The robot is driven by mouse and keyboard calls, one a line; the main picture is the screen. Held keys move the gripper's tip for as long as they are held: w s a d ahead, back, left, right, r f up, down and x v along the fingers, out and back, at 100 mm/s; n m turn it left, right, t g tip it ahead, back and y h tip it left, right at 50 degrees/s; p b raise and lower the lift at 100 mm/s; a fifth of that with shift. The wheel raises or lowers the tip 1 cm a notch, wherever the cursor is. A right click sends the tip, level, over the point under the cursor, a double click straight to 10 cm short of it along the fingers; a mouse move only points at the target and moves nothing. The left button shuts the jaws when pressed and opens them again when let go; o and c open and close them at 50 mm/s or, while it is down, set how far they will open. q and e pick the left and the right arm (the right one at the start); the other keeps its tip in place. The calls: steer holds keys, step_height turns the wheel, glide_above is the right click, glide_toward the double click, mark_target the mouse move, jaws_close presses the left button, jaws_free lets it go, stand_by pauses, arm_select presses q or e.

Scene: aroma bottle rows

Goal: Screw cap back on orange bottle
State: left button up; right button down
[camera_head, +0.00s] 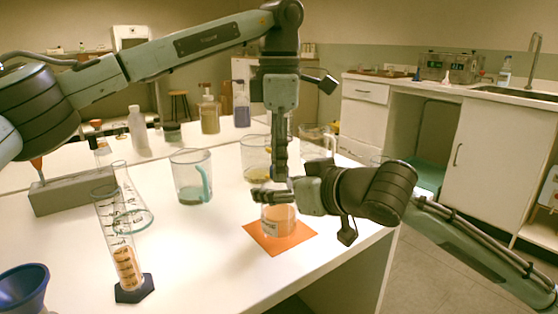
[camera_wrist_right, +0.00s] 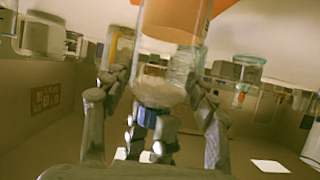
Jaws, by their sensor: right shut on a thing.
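The orange bottle (camera_head: 278,220) stands on an orange mat (camera_head: 254,230) near the table's front right edge. It is clear glass with a pale label and orange contents. My right gripper (camera_head: 268,196) comes in from the right and is shut on the bottle's upper part. In the right wrist view the bottle (camera_wrist_right: 170,60) lies between my right gripper's fingers (camera_wrist_right: 158,112). My left gripper (camera_head: 281,178) points straight down just above the bottle. A small blue patch (camera_wrist_right: 148,118) shows at its fingertips in the right wrist view. I cannot tell whether it is the cap.
Glass beakers (camera_head: 190,178) stand left of and behind the bottle. A measuring cylinder (camera_head: 124,255), a flask (camera_head: 130,205), a grey rack (camera_head: 72,192) and a blue funnel (camera_head: 24,288) are on the left. Bare table lies between the cylinder and the mat.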

arm_select(q)
steer(key=o, duration=0.3)
steer(key=shift+r, duration=2.3)
steer(key=n, duration=0.2)
steer(key=r+n, duration=0.1)
steer(key=n, duration=0.1)
steer(key=shift+r, duration=0.2)
step_height(320, 180, up, 2)
steer(key=n, duration=0.6)
steer(key=shift+n, duration=0.4)
